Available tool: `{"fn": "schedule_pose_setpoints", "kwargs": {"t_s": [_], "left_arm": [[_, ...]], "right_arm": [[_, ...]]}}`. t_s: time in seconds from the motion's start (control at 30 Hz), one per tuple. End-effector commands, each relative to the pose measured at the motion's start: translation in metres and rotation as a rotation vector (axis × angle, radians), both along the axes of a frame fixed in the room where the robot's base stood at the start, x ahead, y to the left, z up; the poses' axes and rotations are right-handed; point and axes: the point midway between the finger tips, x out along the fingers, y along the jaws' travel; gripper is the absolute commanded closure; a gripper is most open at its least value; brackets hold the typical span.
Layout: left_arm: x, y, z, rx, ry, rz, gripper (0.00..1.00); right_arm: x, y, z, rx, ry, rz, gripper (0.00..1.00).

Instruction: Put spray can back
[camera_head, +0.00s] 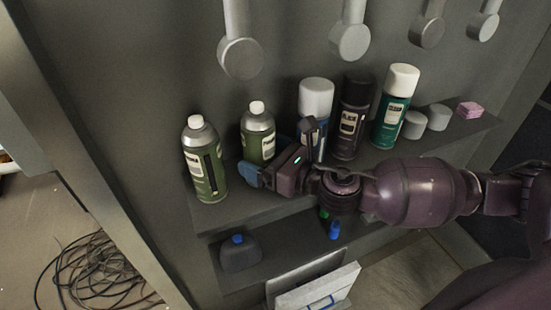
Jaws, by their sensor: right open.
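Several spray cans stand upright on the upper shelf (445,143). A green can with a white cap (205,165) is at the left end, nearer the front than a second green can (258,135). To the right are a white-capped can (316,97), a black can (352,115) and a teal can with a white cap (393,108). My right gripper (279,150) reaches in from the right. It is open, in front of the second green can, whose lower part it hides. My left gripper is not in view.
Small grey tins (426,120) and a pink stack (469,110) are at the shelf's right end. A lower shelf (285,250) holds a dark bottle with a blue cap (240,253). Round-ended grey fixtures (241,58) hang above. Cables (95,275) lie on the floor at left.

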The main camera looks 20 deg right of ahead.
Motion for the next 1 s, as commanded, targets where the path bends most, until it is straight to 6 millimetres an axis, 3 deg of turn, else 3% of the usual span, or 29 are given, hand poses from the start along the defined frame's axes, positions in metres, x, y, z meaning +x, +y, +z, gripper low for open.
{"fn": "schedule_pose_setpoints", "kwargs": {"t_s": [0.17, 0.7, 1.0], "left_arm": [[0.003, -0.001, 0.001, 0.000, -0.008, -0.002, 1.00], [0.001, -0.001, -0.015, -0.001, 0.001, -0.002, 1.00], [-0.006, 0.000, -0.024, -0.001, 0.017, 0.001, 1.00]], "right_arm": [[-0.012, -0.009, 0.000, -0.001, 0.003, -0.001, 0.05], [-0.078, -0.053, 0.000, -0.002, 0.002, 0.000, 0.05], [-0.096, -0.065, 0.002, -0.001, 0.001, 0.001, 0.05]]}}
